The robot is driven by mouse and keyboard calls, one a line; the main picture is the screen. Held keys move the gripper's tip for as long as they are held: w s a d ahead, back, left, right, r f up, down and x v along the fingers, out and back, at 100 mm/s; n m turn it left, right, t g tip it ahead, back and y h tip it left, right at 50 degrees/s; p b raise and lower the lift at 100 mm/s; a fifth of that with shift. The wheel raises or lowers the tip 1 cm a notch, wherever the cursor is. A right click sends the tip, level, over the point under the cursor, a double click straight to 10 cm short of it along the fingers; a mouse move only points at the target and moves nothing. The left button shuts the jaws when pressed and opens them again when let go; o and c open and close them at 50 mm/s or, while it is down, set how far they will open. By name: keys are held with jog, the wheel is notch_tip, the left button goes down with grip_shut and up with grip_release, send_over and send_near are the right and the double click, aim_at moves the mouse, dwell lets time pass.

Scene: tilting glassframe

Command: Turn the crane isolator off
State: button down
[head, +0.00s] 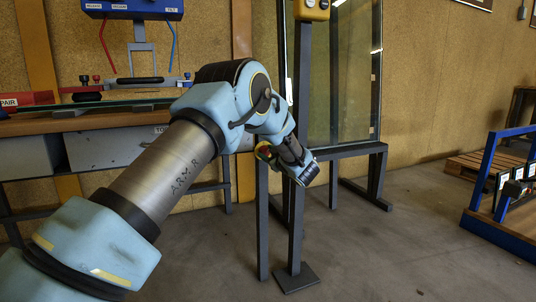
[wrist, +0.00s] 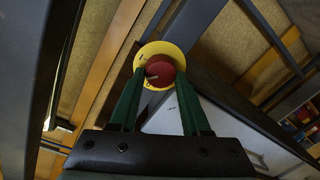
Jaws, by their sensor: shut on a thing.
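The crane isolator is a red round knob (wrist: 160,72) on a round yellow plate (wrist: 165,47), seen in the wrist view. A short pale mark shows on the left of the knob's face, and small dark marks show on the plate. My gripper (wrist: 159,84) has its two green fingers closed on either side of the red knob. In the head view a small piece of the yellow and red isolator (head: 263,151) shows beside my wrist. My arm hides most of it there, and the fingertips are not clear.
A dark upright post (head: 298,220) stands on a floor plate by my wrist, with a yellow control box (head: 312,10) at its top. A glass pane (head: 340,75) stands in a frame behind. A workbench (head: 110,122) is at left. A blue rack (head: 488,190) stands at right, with open floor before it.

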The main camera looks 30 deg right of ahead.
jog(key=n+b, duration=0.1)
jog(key=n, duration=0.3)
jog(key=shift+a+f+b, duration=0.1)
jog(key=shift+f+b, duration=0.1)
jog(key=shift+b, duration=0.15)
jog(key=shift+a+n+h+b, duration=0.1)
jog(key=shift+n+h+b, duration=0.3)
jog(key=shift+n+b, duration=1.4)
jog(key=shift+n+p, duration=0.45)
jog(key=shift+n, duration=0.15)
jog(key=shift+c, duration=1.8)
grip_release()
jog(key=shift+r, duration=0.1)
jog(key=s+a+p, duration=0.1)
jog(key=s+p, duration=0.1)
jog(key=s, duration=0.8)
jog(key=shift+s+a+r+p, duration=0.15)
jog(key=shift+s+r+p, duration=0.15)
jog(key=shift+s+r, duration=0.05)
